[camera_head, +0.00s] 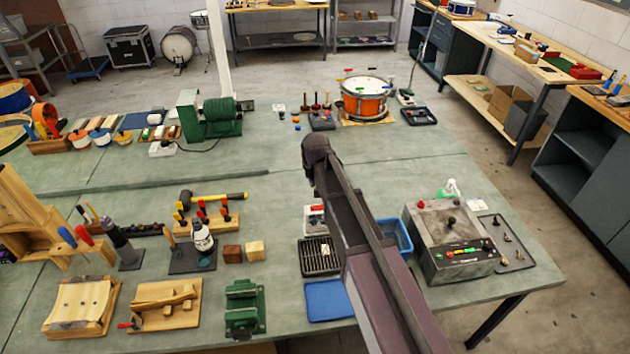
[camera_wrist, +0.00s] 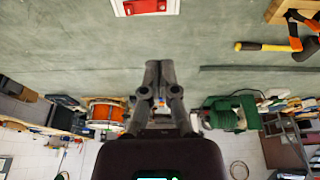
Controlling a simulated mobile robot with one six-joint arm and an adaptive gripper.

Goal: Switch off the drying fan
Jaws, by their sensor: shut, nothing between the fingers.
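A black grille unit (camera_head: 319,257), which may be the drying fan, lies on the green bench left of my arm. Behind it is a white box with a red switch (camera_head: 313,219), partly hidden by my arm. A red rocker switch on a white plate (camera_wrist: 147,7) shows at the top edge of the wrist view, cut off there. Which way the rocker is set I cannot tell. My gripper (camera_wrist: 160,66) is shut and empty, its fingertips apart from the switch in the picture. In the head view my arm hides most of the gripper.
A blue bin (camera_head: 403,238) and a grey control box (camera_head: 452,243) stand right of my arm. A blue mat (camera_head: 328,300) lies in front of the grille. A yellow-handled mallet (camera_head: 222,197) rests left. Bench behind the switch box is mostly clear.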

